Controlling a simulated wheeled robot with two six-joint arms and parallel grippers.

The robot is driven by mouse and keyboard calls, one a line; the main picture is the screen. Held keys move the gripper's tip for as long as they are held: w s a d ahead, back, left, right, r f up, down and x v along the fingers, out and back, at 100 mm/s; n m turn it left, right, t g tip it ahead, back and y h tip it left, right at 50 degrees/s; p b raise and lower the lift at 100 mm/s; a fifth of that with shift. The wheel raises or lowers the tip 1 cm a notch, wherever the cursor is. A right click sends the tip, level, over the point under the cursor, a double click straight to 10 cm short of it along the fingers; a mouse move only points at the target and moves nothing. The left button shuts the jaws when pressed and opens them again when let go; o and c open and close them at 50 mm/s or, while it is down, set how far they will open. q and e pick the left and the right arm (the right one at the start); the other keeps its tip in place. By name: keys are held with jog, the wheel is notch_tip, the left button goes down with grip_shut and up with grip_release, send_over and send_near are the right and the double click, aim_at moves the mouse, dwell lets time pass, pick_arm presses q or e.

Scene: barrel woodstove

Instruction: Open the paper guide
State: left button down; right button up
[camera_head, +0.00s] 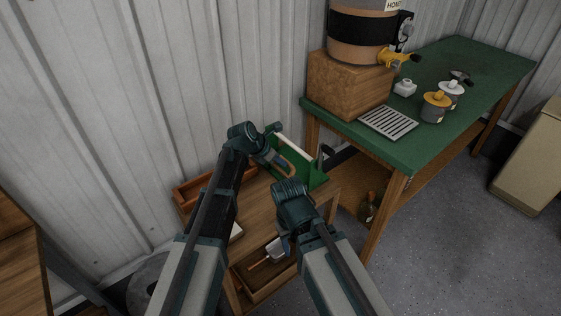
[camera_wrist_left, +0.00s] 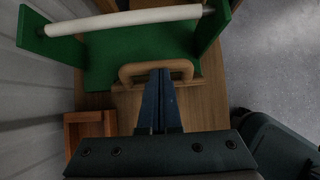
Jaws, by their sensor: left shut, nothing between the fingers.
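The green paper holder (camera_head: 313,172) stands on the small wooden bench, with a white paper roll (camera_head: 294,146) across its back. The wrist view shows the green holder (camera_wrist_left: 120,62) and white roll (camera_wrist_left: 125,20) from above. A tan wooden loop handle (camera_wrist_left: 130,70), apparently the paper guide, lies at the holder's front edge. My left gripper (camera_head: 283,162) is at this handle; its shut, empty fingers (camera_wrist_left: 160,72) overlap the handle's bar in the wrist view. I cannot tell whether they touch it. My right gripper (camera_head: 283,245) hangs lower, by the bench front; its jaw state is unclear.
A wooden tray (camera_head: 190,190) lies left on the bench, near the corrugated wall. An open lower drawer or shelf (camera_head: 262,290) holds a tool. The green-topped table (camera_head: 420,150) stands right, with a barrel (camera_head: 362,50), a grate (camera_head: 388,123) and jars.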

pick_arm(q)
jog(key=shift+a, duration=0.1)
jog(key=s+a+f+p+v, duration=0.1)
jog(key=p+v, duration=0.8)
jog(key=v, duration=0.4)
jog(key=shift+a+f, duration=0.15)
jog(key=s+r+m+g+y+p, duration=0.1)
jog(key=s+m+g+y+p, duration=0.1)
jog(key=s+m, duration=1)
jog(key=s+a+r+m+g+y+p, duration=0.1)
jog(key=s+m+y+p, duration=0.4)
jog(key=s+m, duration=0.7)
jog(key=r+m+g, duration=0.1)
jog(key=m, duration=0.4)
jog(key=shift+r+g+p, duration=0.2)
jog(key=shift+g+p, duration=0.2)
